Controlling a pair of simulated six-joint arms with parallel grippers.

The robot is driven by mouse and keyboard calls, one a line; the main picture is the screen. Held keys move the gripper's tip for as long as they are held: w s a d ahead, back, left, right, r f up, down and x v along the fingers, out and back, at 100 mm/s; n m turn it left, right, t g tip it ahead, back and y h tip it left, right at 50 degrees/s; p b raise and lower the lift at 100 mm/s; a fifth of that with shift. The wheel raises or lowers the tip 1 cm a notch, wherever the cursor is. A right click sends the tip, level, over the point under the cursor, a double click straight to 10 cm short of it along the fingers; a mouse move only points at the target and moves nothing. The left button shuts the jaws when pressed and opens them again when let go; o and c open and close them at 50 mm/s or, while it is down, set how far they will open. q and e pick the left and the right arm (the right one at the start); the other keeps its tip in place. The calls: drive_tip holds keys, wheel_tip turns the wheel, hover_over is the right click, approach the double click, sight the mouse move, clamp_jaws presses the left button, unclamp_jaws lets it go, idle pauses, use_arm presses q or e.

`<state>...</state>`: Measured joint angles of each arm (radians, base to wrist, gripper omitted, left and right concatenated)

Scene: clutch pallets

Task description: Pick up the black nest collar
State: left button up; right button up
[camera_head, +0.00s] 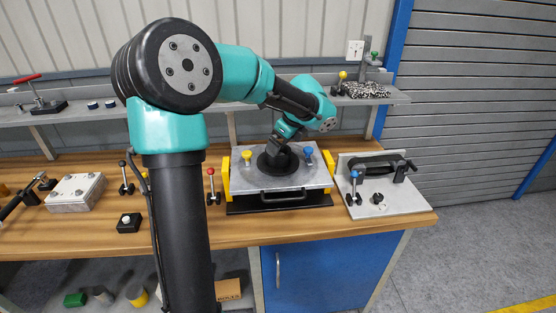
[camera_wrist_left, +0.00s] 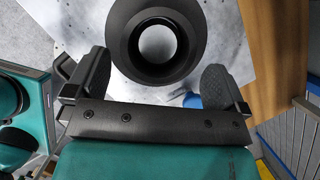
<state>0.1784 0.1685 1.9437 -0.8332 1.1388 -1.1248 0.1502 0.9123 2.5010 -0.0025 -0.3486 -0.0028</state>
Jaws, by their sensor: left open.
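The black nest collar (camera_head: 266,166) is a wide, round black ring on the grey metal plate (camera_head: 245,181) of the pallet in the middle of the bench. In the left wrist view the collar (camera_wrist_left: 158,73) shows its pale central opening. My left gripper (camera_head: 278,150) is just above the collar in the head view and partly hides it. In the left wrist view my left gripper (camera_wrist_left: 156,70) is open, with its two fingers apart near the collar's lower edge and nothing between them. My right gripper is not in view.
Yellow (camera_head: 247,155) and blue (camera_head: 308,153) knobs flank the collar, and a black handle (camera_head: 284,196) is at the pallet's front. A second plate (camera_head: 378,205) with a black handle is at right. A red-knobbed lever (camera_head: 212,180) stands left. A shelf runs behind.

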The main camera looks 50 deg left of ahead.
use_arm(q)
drive_tip(key=shift+x, duration=2.35)
drive_tip(key=shift+s, duration=0.1)
drive_tip(key=shift+c, duration=0.4)
drive_tip(key=c, duration=0.8)
